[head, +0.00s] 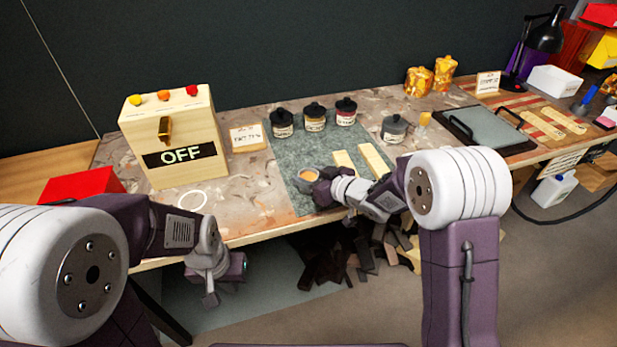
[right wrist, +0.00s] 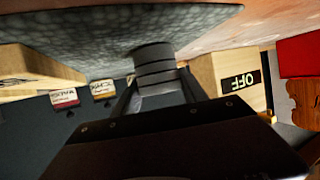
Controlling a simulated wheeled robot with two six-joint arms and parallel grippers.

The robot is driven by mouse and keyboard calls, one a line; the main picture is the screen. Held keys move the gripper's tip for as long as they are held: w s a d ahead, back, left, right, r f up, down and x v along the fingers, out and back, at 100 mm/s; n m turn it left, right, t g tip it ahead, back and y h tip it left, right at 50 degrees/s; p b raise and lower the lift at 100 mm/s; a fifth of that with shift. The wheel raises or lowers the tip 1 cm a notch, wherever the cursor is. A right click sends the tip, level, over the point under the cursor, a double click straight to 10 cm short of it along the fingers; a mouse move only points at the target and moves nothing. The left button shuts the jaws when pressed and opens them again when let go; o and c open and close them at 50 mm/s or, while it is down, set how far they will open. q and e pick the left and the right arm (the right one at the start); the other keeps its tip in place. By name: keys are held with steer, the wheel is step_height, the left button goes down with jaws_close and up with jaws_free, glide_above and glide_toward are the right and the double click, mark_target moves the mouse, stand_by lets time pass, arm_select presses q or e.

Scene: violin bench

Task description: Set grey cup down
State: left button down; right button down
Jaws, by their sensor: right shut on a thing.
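The grey cup (head: 305,179) is at the front of the grey-green mat (head: 283,157), with an orange-brown inside showing at its top. My right gripper (head: 319,186) is shut on it from the right. In the right wrist view, which is upside down, the ridged grey cup (right wrist: 155,64) sits between the fingers of my right gripper (right wrist: 158,88). Its base is at or very near the mat (right wrist: 85,35); I cannot tell if it touches. My left gripper (head: 210,296) hangs below the table's front edge, away from the cup; its fingers are too small to read.
Two pale wood blocks (head: 376,160) lie right of the cup. Black-lidded jars (head: 315,120) stand along the mat's back, another jar (head: 394,130) to the right. A wooden OFF box (head: 170,122) and white ring (head: 191,200) are left. The mat's middle is clear.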

steer(key=c, duration=0.6)
jaws_free()
steer(key=shift+f, duration=0.2)
steer(key=shift+r, duration=0.3)
steer(key=p+v, duration=0.3)
steer(key=v, duration=0.9)
